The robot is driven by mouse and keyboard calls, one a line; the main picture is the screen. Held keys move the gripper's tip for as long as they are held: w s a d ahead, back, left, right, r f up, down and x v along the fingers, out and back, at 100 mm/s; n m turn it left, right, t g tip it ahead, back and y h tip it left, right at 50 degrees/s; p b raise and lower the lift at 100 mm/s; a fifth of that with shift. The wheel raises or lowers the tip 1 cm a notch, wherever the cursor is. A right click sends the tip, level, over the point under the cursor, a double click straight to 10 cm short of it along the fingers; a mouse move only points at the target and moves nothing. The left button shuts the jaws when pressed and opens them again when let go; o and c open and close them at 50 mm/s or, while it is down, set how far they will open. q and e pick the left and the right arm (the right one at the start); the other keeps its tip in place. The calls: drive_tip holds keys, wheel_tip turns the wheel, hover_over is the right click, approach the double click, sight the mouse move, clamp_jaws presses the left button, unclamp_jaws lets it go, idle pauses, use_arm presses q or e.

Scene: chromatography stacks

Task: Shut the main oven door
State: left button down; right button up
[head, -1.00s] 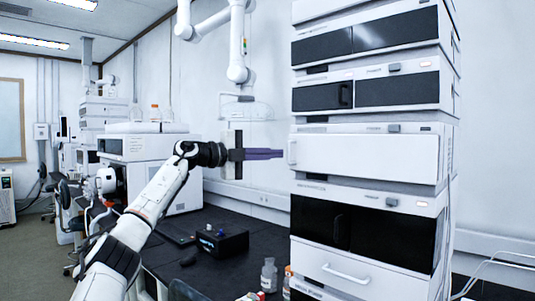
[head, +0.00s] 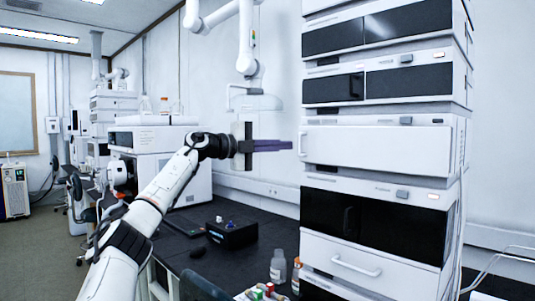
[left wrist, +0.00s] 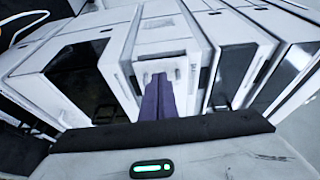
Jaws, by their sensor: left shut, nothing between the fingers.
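The main oven looks to be the white module in the tall stack, with a plain white door (head: 390,146) and a small upright handle (head: 302,144) at its left edge. The door looks shut or nearly shut in the head view; I cannot tell whether a gap is left. My left gripper (head: 292,146) has its purple fingers shut and empty, pointing right at the handle side, close to it. The left wrist view shows the fingers (left wrist: 158,98) in front of the door's handle (left wrist: 162,74); contact cannot be told. My right gripper is out of view.
Dark-fronted modules stand above and below the oven, the lower one (head: 375,225) over a white drawer (head: 345,265). A black box (head: 230,234) and bottles (head: 278,266) are on the dark bench. Free room lies above the bench, left of the stack.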

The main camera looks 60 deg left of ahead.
use_arm(q)
drive_tip(key=s+a+p, duration=0.1)
drive_tip(key=s+a, duration=0.5)
drive_tip(key=s, duration=0.4)
drive_tip(key=shift+s+r, duration=0.15)
